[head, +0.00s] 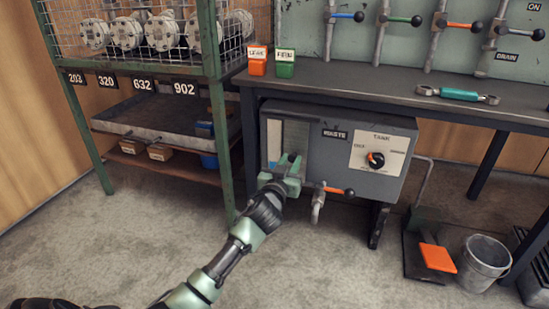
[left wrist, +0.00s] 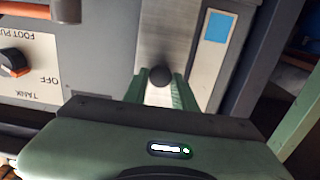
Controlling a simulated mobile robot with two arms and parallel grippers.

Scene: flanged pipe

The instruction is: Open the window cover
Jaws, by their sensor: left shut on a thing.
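The window cover is a plain grey metal plate (head: 295,135) on the front left of the grey waste tank box (head: 335,145) under the bench. In the left wrist view the cover (left wrist: 182,45) has a round dark knob (left wrist: 160,76). My left gripper (head: 290,166) is at the cover's lower part; in the left wrist view its green fingers (left wrist: 160,88) are shut on the knob, one on each side. A pale strip with a blue patch (left wrist: 215,27) shows beside the cover. In the head view the gripper hides the knob. My right gripper is out of view.
A dial (head: 375,160) is on the tank box's right, and an orange-handled tap (head: 320,200) hangs below it. A green rack post (head: 222,150) stands close on the left. A pedal (head: 437,257) and a bucket (head: 484,262) stand at right. The floor in front is clear.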

